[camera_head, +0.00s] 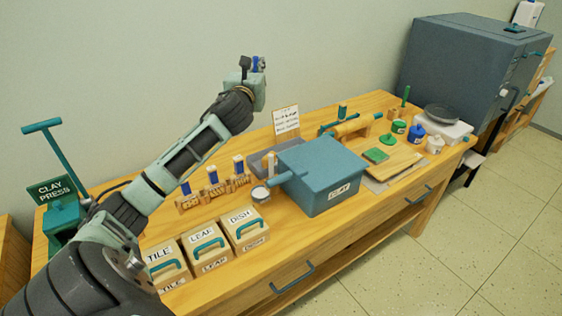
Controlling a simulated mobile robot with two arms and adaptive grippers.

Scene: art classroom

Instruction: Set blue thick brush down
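My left arm reaches in from the left, and its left gripper (252,66) is raised above the back edge of the table, against the wall. It is seen from behind and is small. A bit of blue shows at its fingertips, but I cannot tell whether this is a held brush or part of the fingers. Several wooden blocks stand in a row on the table with blue-topped, white-banded tools upright in them: a left one (186,188), a middle one (212,176) and a right one (239,164). I cannot tell which is the thick brush. My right gripper is out of view.
A blue-grey CLAY box (322,177) stands mid-table with a grey tray (257,163) behind it. TILE, LEAF (205,246) and DISH (244,230) boxes line the front. A clay press (62,212) stands left. Pots, boards and a large blue-grey cabinet (462,70) are right.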

